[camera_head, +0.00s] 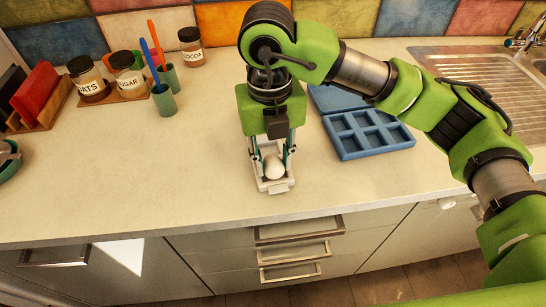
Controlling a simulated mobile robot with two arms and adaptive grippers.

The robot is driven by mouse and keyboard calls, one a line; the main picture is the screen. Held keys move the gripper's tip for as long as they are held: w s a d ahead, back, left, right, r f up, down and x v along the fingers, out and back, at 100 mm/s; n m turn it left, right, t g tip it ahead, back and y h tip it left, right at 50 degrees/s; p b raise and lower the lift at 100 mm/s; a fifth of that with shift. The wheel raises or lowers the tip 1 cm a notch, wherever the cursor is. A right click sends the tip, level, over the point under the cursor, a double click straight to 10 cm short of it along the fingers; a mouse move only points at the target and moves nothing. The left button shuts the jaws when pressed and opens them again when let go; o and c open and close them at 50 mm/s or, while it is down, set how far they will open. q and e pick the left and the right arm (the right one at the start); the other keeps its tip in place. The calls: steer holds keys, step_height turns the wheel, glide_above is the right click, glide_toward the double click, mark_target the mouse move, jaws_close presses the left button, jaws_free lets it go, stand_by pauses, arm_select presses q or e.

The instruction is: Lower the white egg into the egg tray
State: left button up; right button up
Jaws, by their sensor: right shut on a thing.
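The white egg (274,167) is between the fingers of my right gripper (271,160), which is shut on it and points down. Egg and fingertips are over a small white holder (277,188) near the counter's front edge. I cannot tell whether the egg touches this holder. The blue egg tray (372,154) lies to the right of the gripper, with its lid (335,99) open at the back. Its visible compartments look empty; my right arm covers part of its back right. My left gripper is not in view.
Jars labelled oats (87,78), sugar (127,74) and cocoa (191,47) stand at the back left. A rack with coloured boards (36,95) is far left. A sink (480,75) is right. The left-middle counter is clear.

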steer(key=o, duration=0.7)
steer(key=shift+o, duration=0.2)
